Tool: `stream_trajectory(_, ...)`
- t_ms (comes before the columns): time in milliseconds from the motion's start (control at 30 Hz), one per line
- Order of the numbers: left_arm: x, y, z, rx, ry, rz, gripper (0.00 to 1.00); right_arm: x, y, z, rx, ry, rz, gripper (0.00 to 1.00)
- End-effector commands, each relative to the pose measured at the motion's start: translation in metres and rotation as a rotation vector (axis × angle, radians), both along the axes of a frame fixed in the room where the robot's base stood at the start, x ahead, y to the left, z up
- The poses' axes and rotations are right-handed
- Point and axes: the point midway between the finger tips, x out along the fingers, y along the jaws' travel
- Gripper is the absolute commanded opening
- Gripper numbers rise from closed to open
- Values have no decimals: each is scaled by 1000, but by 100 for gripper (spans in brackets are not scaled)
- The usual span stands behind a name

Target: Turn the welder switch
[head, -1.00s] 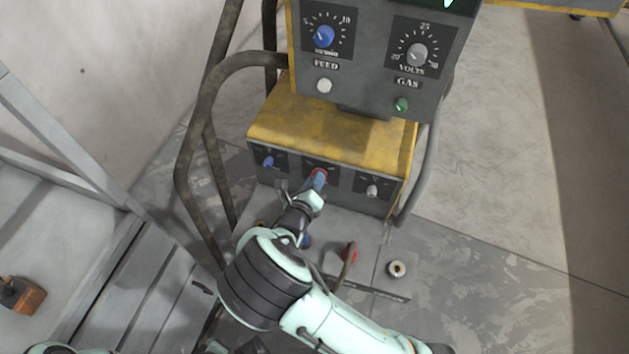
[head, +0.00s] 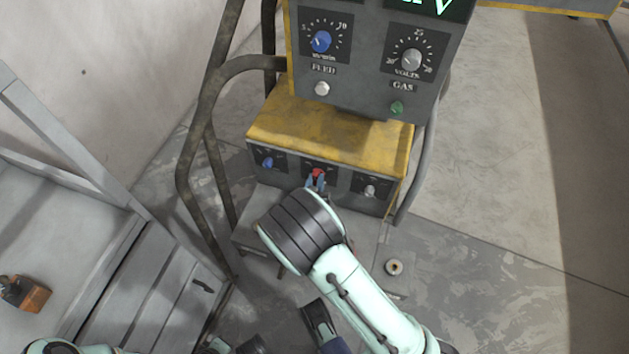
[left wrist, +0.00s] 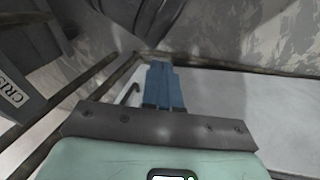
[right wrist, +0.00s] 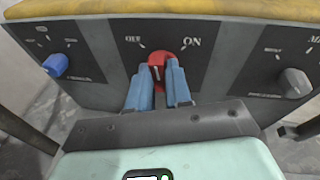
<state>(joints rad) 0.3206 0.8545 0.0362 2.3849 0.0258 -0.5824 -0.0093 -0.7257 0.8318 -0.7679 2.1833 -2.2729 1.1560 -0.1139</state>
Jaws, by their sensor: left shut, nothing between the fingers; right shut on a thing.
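The welder (head: 330,135) is a grey and yellow unit with a lower front panel. Its red switch (head: 318,173) sits in the middle of that panel, on a dark plate. In the right wrist view the red switch (right wrist: 158,72) shows between the blue fingertips, under the OFF and ON marks, its white line near upright. My right gripper (right wrist: 160,80) is shut on the red switch; in the head view its fingers (head: 316,184) are partly hidden by my arm. My left gripper (left wrist: 163,75) is shut and empty, away from the switch, over a pale surface.
A blue knob (right wrist: 56,64) is left of the switch and a grey knob (right wrist: 294,82) right of it. Above are the FEED dial (head: 321,41) and VOLTS dial (head: 411,60). A dark tube frame (head: 187,150) runs along the welder's left. Open floor lies right.

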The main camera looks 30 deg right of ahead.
Motion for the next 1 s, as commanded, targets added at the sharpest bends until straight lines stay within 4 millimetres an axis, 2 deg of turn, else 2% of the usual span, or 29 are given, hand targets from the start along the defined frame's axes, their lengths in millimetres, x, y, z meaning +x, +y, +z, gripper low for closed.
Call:
stream_trajectory(400,17,10,-13,23,-43,19,0,-4,-3,-6,260,-297,-4,0)
stream_trajectory(700,-13,13,-40,18,57,21,0,-5,-4,-8,432,-498,-3,0)
stream_trajectory(1000,-36,16,-58,14,134,25,0,-5,-4,-10,552,-637,-3,0)
